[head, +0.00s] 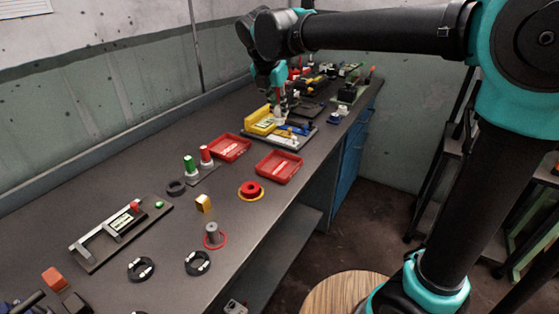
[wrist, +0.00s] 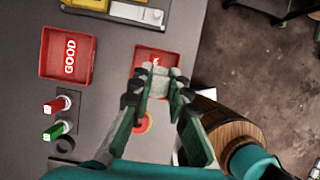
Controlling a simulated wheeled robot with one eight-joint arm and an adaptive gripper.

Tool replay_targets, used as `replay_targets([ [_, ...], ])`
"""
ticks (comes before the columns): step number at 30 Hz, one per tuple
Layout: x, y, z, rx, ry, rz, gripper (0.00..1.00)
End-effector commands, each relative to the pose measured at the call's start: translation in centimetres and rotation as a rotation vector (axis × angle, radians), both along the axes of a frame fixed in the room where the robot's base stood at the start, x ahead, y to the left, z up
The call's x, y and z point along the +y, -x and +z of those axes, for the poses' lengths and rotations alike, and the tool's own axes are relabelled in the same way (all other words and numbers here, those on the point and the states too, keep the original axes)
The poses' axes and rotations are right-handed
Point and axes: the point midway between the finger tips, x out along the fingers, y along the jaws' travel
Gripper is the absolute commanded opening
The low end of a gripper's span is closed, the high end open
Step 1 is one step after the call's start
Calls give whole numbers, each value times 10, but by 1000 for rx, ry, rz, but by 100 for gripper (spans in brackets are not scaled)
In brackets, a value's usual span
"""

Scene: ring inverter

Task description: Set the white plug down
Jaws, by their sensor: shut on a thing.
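My gripper (wrist: 155,85) is shut on a small pale piece, which I take to be the white plug (wrist: 156,78); its shape is mostly hidden by the fingers in the wrist view. In the head view my gripper (head: 280,98) hangs at the far part of the bench, in front of the yellow device (head: 261,122). Whether the plug touches anything below is not clear.
A grey board (head: 275,138) carries the yellow device. Two red trays, one marked GOOD (wrist: 68,55) and one partly hidden by my gripper (wrist: 143,58), lie nearer. Red and green posts (head: 206,156) stand beside them. Bare bench lies left of the trays.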

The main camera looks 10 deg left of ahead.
Motion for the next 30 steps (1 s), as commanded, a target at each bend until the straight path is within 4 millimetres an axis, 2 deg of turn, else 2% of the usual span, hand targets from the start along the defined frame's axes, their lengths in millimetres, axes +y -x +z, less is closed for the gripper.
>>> replay_targets([
  [3, 0, 0, -30, 0, 1, -1, 0],
  [13, 0, -1, -108, 0, 1, -4, 0],
  [16, 0, -1, -123, 0, 1, -4, 0],
  [22, 0, -1, -138, 0, 0, -4, 0],
  [30, 0, -1, -169, 0, 0, -4, 0],
])
